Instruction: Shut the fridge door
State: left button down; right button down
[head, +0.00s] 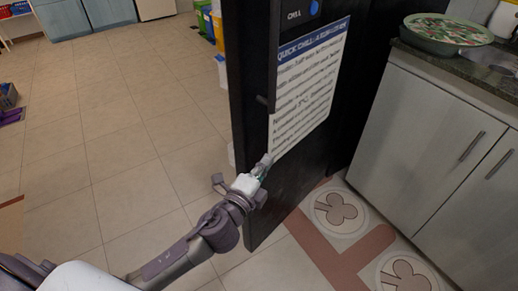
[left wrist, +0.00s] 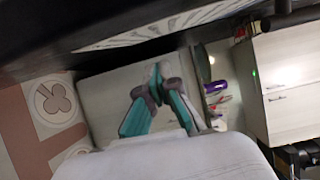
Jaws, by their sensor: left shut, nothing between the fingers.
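The dark fridge door (head: 285,185) stands ajar in the head view, with a white and blue printed sheet (head: 308,85) and a dark vertical handle (head: 272,65) on its front. My left arm reaches in from the lower left. My left gripper (head: 263,165) is at the door's lower front, close to the sheet's bottom corner. I cannot tell whether it touches the door. In the left wrist view the fingers (left wrist: 158,75) are together with nothing between them, and the dark door surface (left wrist: 100,28) runs along the top. My right gripper is out of view.
A grey cabinet (head: 435,150) with a dark countertop stands right of the door, holding a green patterned bowl (head: 446,30). Mats with club shapes (head: 340,212) lie on the floor before it. Coloured bins (head: 212,25) stand behind the door. The tiled floor (head: 90,140) at left is largely clear.

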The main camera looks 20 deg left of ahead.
aim_at(259, 149)
pick_arm(q)
jog(key=w, duration=0.1)
jog(key=w+a, duration=0.2)
jog(key=w, duration=0.1)
jog(key=shift+a, duration=0.25)
jog(key=shift+w+a, duration=0.2)
jog(key=shift+a, duration=0.2)
